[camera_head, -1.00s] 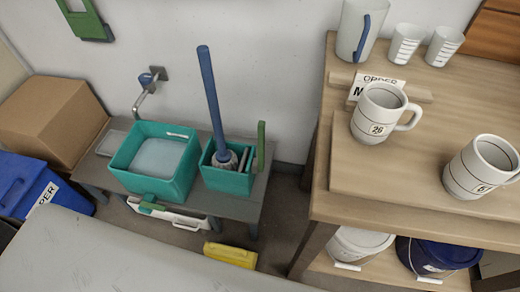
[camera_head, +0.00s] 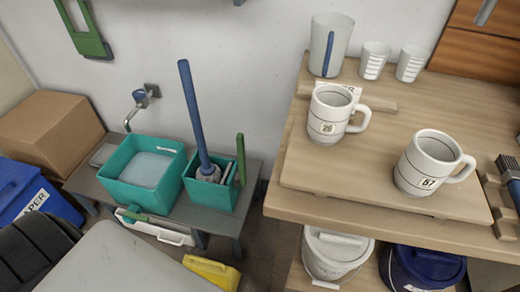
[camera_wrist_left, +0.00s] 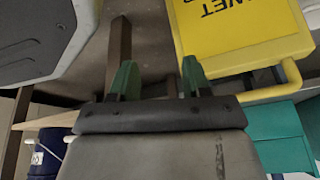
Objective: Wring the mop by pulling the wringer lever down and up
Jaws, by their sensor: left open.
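The mop, with a long blue handle (camera_head: 192,115), stands tilted in a small teal wringer bucket (camera_head: 208,194) on a low grey bench. Its pale head is partly hidden by the rim. The upright green wringer lever (camera_head: 241,158) rises at the wringer's right side. My left gripper (camera_wrist_left: 158,82) shows in the left wrist view, its green fingertips apart with nothing between them. It is not seen in the head view, so its distance from the lever cannot be told. My right gripper is not in view.
A teal bucket of water (camera_head: 146,169) sits left of the wringer, under a wall tap (camera_head: 140,105). A yellow sign (camera_head: 212,270) is on the floor, also in the wrist view (camera_wrist_left: 240,30). A wooden table (camera_head: 290,205) with mugs stands right. A cardboard box (camera_head: 50,130) is left.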

